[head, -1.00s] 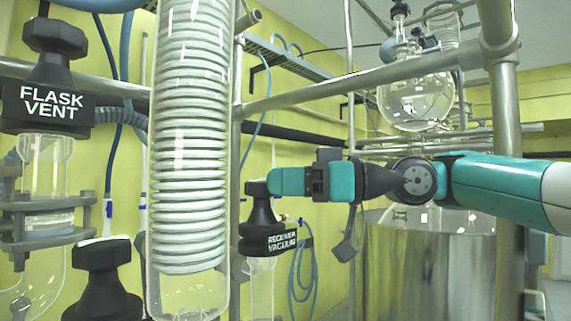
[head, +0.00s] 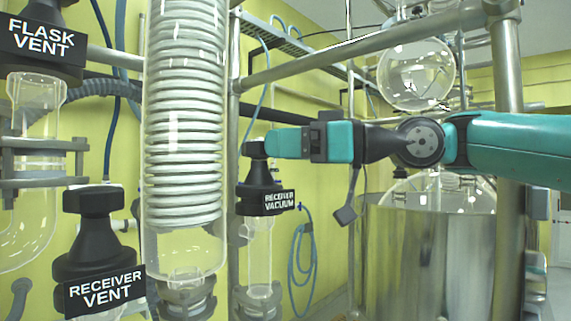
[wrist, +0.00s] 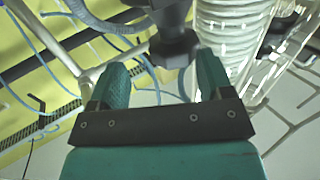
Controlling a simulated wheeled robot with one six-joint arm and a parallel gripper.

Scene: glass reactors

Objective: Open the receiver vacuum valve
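The receiver vacuum valve (head: 262,201) is a black knob with a white "RECEIVER VACUUM" label, upright on a glass tube right of the coiled condenser. My gripper (head: 256,149) reaches in from the right, with its tip at the top of this knob. In the wrist view the two teal fingers of my gripper (wrist: 162,68) are apart. A black knob and stem (wrist: 175,45) show just beyond the fingertips, toward the right finger. I cannot tell whether a finger touches it. The top of the valve is partly hidden by the gripper in the head view.
The glass coil condenser (head: 184,130) stands close left of the valve. The receiver vent (head: 98,265) and flask vent (head: 40,42) knobs are further left. A metal post (head: 234,150) rises just left of the valve. A steel vessel (head: 430,250) stands below my arm.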

